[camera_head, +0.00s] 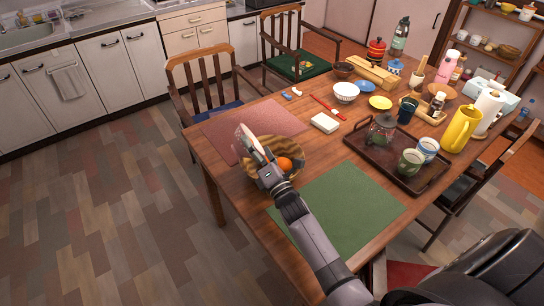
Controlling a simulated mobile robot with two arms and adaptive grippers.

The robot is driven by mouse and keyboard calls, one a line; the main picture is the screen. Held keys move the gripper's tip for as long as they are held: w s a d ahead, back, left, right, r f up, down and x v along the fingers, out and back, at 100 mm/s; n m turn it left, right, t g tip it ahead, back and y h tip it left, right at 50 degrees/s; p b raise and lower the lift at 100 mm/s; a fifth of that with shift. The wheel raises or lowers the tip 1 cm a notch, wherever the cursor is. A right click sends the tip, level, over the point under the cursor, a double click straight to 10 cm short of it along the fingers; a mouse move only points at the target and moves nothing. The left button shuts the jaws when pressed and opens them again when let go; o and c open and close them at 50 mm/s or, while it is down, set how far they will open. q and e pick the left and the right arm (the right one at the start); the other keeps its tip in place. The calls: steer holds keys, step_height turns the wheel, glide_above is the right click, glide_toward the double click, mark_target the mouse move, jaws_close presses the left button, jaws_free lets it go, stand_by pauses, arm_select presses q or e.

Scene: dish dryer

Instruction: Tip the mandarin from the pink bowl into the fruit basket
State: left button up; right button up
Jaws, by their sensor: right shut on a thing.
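The pink bowl (247,137) is tipped steeply on its side at the left rim of the fruit basket. My right gripper (264,165) is shut on the bowl, and its fingers partly hide it. The round, striped fruit basket (294,150) stands on the wooden table between the pink and green mats. The orange mandarin (285,164) shows inside the basket, just right of the gripper. My wrist covers the near left part of the basket. My left gripper is not in view.
A pink mat (218,132) lies left of the basket, and a bare green mat (345,205) lies to the right. A dark tray (407,175) with a teapot and cups stands beyond the green mat. A white box (325,123) and several dishes are behind the basket.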

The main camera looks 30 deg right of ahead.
steer(key=shift+d+r+m+h, duration=0.2)
steer(key=shift+d+m+h, duration=0.1)
steer(key=shift+m, duration=0.4)
steer(key=shift+d+r+m+h, duration=0.15)
steer(key=shift+m+h, duration=0.15)
steer(key=shift+m, duration=0.4)
steer(key=shift+s+d+f+m+h+b, duration=0.15)
steer(key=shift+d+f+m+b, duration=0.15)
steer(key=shift+d+m, duration=0.25)
steer(key=shift+d+f+m+h+b, duration=0.15)
steer(key=shift+d+f+m+b, duration=0.15)
steer(key=shift+d+m, duration=0.25)
stand_by(0.9)
